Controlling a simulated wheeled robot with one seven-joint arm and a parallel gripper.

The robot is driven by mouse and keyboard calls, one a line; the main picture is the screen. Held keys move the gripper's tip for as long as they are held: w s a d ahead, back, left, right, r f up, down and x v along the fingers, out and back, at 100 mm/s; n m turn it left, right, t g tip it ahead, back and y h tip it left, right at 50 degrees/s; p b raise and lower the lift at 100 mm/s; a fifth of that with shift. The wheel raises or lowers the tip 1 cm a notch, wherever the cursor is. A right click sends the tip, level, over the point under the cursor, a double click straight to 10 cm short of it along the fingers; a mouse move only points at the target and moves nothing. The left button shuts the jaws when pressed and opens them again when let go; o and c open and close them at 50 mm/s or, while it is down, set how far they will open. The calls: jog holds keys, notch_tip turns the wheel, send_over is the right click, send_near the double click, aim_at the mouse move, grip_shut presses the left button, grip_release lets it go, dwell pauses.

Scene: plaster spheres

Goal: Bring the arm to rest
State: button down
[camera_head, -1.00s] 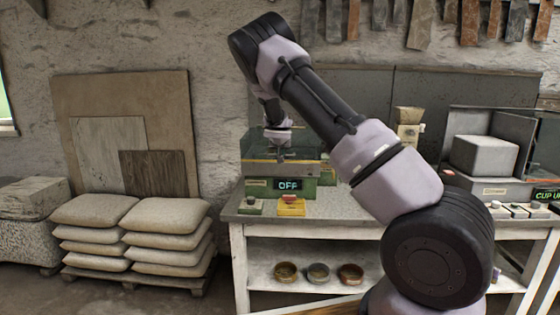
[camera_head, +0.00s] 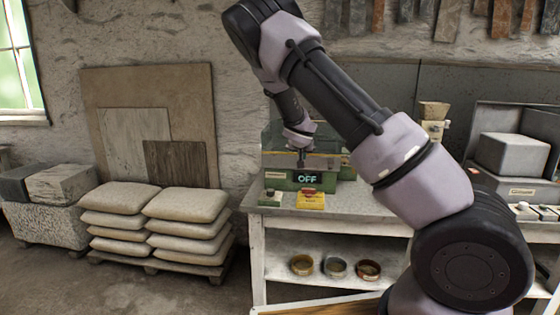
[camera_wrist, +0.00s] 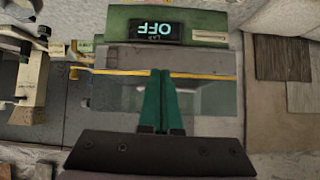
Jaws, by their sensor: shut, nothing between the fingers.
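My arm rises from the lower right of the head view, bends at the top left and hangs down over the workbench. My gripper (camera_head: 301,164) points down in front of the green machine with the "OFF" display (camera_head: 307,179). In the wrist view the two green fingers of my gripper (camera_wrist: 159,74) lie together, shut and empty. Behind them is the machine's clear-sided box (camera_wrist: 210,95) with a yellow edge, and its "OFF" display (camera_wrist: 153,30) shows upside down. I cannot tell how close the fingertips are to the machine.
Stacked sacks (camera_head: 185,205) on a pallet stand left. Bare floor lies in front of them.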

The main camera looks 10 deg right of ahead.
jog(key=s+d+r+m+g+y, duration=0.15)
jog(key=s+d+r, duration=0.25)
jog(key=s+r, duration=0.45)
jog(key=s+d+r+m+g+y, duration=0.15)
jog(key=s+d+r, duration=0.35)
jog(key=s, duration=0.6)
jog(key=s+a+r+n, duration=0.1)
jog(key=s+a+r, duration=0.1)
jog(key=s, duration=0.6)
jog(key=s+a+r+y, duration=0.1)
jog(key=s+a+r, duration=0.1)
jog(key=s+r, duration=0.3)
jog(key=s+a+r+n, duration=0.1)
jog(key=s+a+r, duration=0.1)
jog(key=s, duration=0.9)
jog(key=shift+r+n+y, duration=0.3)
jog(key=shift+r+y, duration=0.1)
jog(key=shift+r, duration=0.35)
